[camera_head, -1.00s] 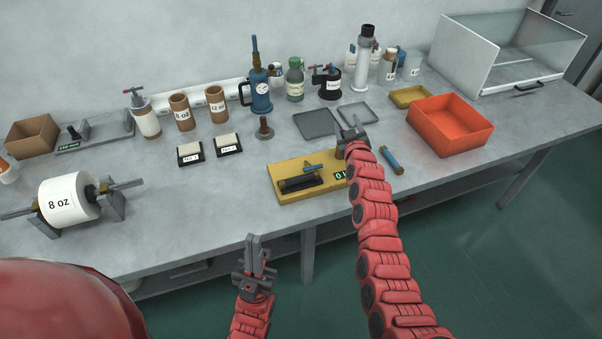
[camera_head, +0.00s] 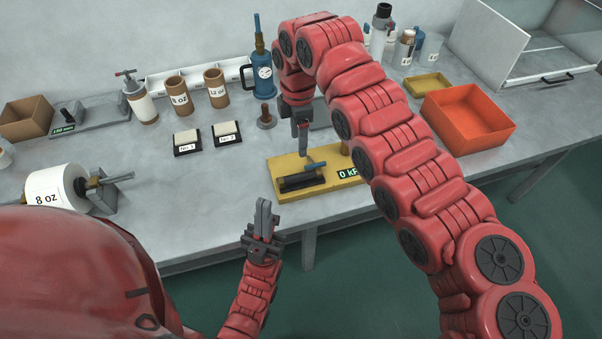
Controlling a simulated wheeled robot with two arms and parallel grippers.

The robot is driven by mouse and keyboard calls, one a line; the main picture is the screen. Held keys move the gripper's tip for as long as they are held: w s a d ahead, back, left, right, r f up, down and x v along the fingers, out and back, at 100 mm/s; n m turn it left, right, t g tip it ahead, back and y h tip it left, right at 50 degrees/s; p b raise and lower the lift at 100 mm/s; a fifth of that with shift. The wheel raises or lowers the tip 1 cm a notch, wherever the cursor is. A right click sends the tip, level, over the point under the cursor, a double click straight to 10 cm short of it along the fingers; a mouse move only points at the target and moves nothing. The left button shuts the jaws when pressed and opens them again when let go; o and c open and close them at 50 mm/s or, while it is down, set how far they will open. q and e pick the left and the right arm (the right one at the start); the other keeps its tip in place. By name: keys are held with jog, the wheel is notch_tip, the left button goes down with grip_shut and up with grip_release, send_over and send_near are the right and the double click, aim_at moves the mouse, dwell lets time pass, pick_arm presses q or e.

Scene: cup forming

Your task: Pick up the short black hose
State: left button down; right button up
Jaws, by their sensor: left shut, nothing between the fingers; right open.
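A dark, short bar-like piece (camera_head: 301,182) lies on the yellow test board (camera_head: 287,165), beside a blue handle (camera_head: 315,165). I cannot tell whether this piece is the short black hose, and nothing else in view is clearly a hose. My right gripper (camera_head: 303,148) points down just above the back of the yellow board, behind the dark piece, open and empty. Its arm hides the right part of the board and the bench behind. My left gripper (camera_head: 263,212) is shut and empty, in front of the bench edge and apart from the board.
An orange bin (camera_head: 470,118) and a yellow tray (camera_head: 428,84) stand at the right. Two small black stands (camera_head: 187,149) sit left of the board, with brown cups (camera_head: 178,95) and a blue pump (camera_head: 263,82) behind.

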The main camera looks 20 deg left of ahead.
jog(key=p, duration=0.3)
send_over(300, 176)
notch_tip(300, 176, down, 9)
jog(key=shift+s+a+r, duration=0.1)
jog(key=shift+a, duration=0.05)
jog(key=shift+f+p, duration=0.25)
jog(key=shift+p, duration=0.05)
notch_tip(300, 176, down, 4)
jog(key=shift+r+p, duration=0.1)
jog(key=shift+p, duration=0.85)
jog(key=shift+f, duration=0.55)
grip_shut()
